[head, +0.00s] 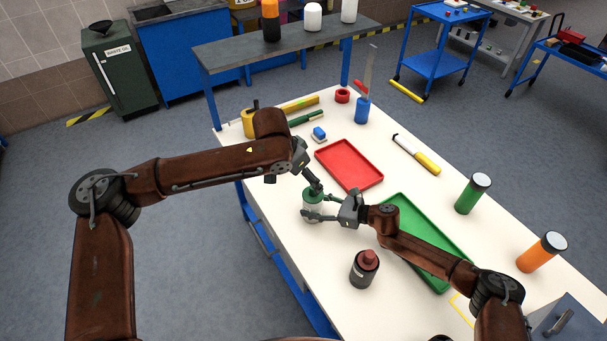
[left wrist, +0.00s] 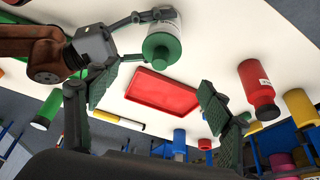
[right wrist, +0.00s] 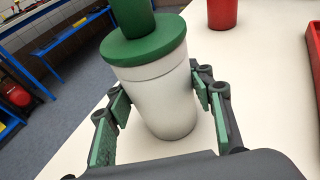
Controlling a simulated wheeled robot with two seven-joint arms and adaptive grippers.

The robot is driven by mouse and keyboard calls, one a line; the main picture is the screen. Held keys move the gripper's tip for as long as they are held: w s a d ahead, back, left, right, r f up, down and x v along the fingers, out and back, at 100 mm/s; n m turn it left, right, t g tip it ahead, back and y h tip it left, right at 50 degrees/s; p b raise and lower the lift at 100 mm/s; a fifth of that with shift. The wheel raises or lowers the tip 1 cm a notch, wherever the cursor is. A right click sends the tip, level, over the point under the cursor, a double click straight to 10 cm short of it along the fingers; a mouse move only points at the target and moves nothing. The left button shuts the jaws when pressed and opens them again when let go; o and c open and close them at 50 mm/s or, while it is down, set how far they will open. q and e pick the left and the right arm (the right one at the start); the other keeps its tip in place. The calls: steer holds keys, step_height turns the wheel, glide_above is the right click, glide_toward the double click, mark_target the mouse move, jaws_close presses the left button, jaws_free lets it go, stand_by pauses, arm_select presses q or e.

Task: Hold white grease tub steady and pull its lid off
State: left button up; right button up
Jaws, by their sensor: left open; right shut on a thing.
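The white grease tub (head: 313,213) stands upright on the workbench, its green lid (right wrist: 145,43) with a raised green knob seated on top. My right gripper (head: 320,207) is shut on the tub's white body from the side. The right wrist view shows its fingers on both sides of the tub (right wrist: 160,95), below the lid. My left gripper (head: 314,187) is open just above the tub and partly hides the lid in the head view. In the left wrist view the lid (left wrist: 158,50) lies beyond the open, empty fingers.
A red tray (head: 350,165) lies behind the tub and a green tray (head: 430,240) to its right, under my right arm. A dark bottle with a red cap (head: 365,268) stands in front. Green (head: 473,193) and orange (head: 541,251) containers stand at the right.

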mark_target(313, 192)
arm_select(q)
steer(key=x, duration=1)
steer(key=shift+w+d+f, duration=0.1)
steer(key=shift+w+f, duration=0.05)
steer(key=shift+f, duration=0.15)
steer(key=shift+c, duration=0.6)
steer(key=c, duration=1.1)
